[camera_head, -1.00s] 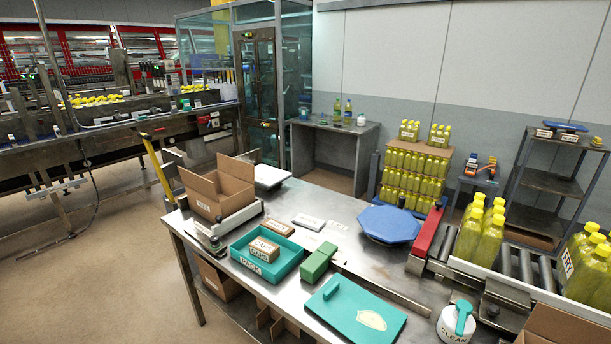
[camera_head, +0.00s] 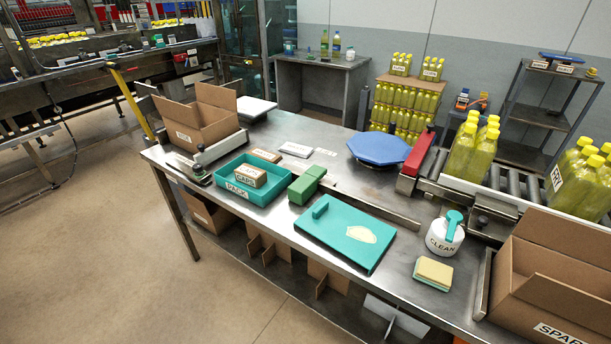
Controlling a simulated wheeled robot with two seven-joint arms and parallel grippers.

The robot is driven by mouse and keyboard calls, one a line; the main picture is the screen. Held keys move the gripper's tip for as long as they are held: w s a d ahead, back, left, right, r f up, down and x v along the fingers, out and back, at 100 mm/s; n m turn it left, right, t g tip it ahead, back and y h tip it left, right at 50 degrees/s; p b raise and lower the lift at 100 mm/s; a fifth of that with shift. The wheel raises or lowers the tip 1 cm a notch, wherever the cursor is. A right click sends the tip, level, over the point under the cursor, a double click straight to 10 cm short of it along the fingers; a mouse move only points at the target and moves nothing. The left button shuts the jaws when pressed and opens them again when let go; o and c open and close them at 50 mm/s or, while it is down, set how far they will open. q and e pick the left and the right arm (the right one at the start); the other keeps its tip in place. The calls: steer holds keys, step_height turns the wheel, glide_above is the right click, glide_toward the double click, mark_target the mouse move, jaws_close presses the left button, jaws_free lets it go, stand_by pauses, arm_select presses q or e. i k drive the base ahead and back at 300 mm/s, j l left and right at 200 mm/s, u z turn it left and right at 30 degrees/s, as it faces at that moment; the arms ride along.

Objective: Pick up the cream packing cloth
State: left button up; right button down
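A small flat cream piece (camera_head: 361,234) lies on the right part of the teal board (camera_head: 330,232) on the metal bench. It is the only flat cream cloth-like thing I see; I cannot tell for sure whether it is a cloth or a mark on the board. The board has a raised teal handle at its left. Neither of my grippers is in view.
Right of the board are a white CLEAN tub (camera_head: 444,238), a yellow-and-teal sponge (camera_head: 433,272) and an open SPARE carton (camera_head: 552,278). A green block (camera_head: 307,186) and a teal tray (camera_head: 262,196) lie left. A blue turntable (camera_head: 379,149) stands behind.

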mark_target(437, 274)
steer(key=z, duration=1.25)
